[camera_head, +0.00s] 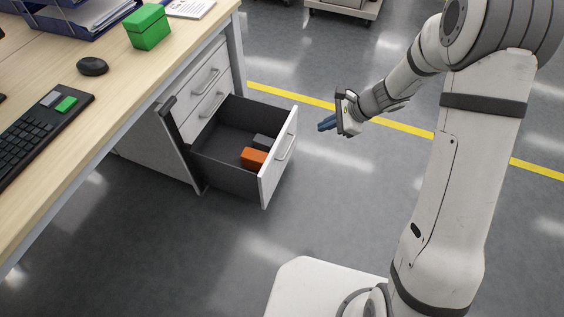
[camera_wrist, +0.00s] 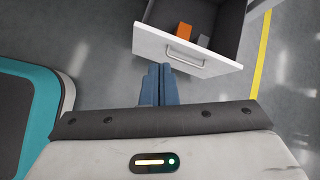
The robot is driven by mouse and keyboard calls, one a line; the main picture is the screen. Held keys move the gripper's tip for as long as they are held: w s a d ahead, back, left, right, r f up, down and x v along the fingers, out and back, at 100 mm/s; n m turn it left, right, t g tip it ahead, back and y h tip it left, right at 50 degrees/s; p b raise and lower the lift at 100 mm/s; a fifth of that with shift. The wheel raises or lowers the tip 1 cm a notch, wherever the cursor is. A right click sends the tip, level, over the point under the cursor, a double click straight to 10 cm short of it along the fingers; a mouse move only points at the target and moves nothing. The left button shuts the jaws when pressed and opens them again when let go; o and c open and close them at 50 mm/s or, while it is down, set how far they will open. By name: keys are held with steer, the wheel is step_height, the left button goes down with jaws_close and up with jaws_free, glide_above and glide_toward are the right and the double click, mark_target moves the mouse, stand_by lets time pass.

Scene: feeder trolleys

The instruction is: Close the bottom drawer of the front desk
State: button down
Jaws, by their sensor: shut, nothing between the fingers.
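The bottom drawer (camera_head: 277,170) of the desk's white pedestal is pulled well out. Its white front has a bar handle (camera_head: 286,147), and its dark inside holds an orange block (camera_head: 253,158) and a grey block (camera_head: 264,141). The drawer front (camera_wrist: 189,51) also shows in the wrist view, with the handle (camera_wrist: 184,58) just beyond my fingertips. My gripper (camera_head: 327,124) is shut and empty, to the right of the drawer front and apart from it in the head view. In the wrist view my blue fingers (camera_wrist: 159,84) are together and point toward the front; the exact gap is unclear.
The two upper drawers (camera_head: 203,95) are shut. The wooden desk top (camera_head: 117,84) holds a keyboard (camera_head: 40,130), a mouse (camera_head: 92,66), a green box (camera_head: 148,27) and a blue tray (camera_head: 88,17). The floor around the open drawer is clear, with a yellow line (camera_head: 400,127) behind.

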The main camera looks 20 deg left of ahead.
steer(key=w+a+f+m+b, duration=0.2)
steer(key=f+m+b, duration=0.1)
steer(key=f, duration=0.7)
steer(key=w+a+f+m+b, duration=0.1)
steer(key=a+f+m+b, duration=0.15)
steer(key=f, duration=0.75)
steer(key=b, duration=0.5)
glide_toward(273, 158)
steer(key=shift+t+y, duration=0.3)
steer(key=shift+y, duration=0.1)
steer(key=a+f, duration=0.2)
steer(key=f, duration=0.1)
steer(key=a+f, duration=0.1)
steer(key=f, duration=0.1)
steer(key=shift+f, duration=0.25)
steer(key=shift+w+a+r, duration=0.1)
steer(key=shift+a, duration=0.25)
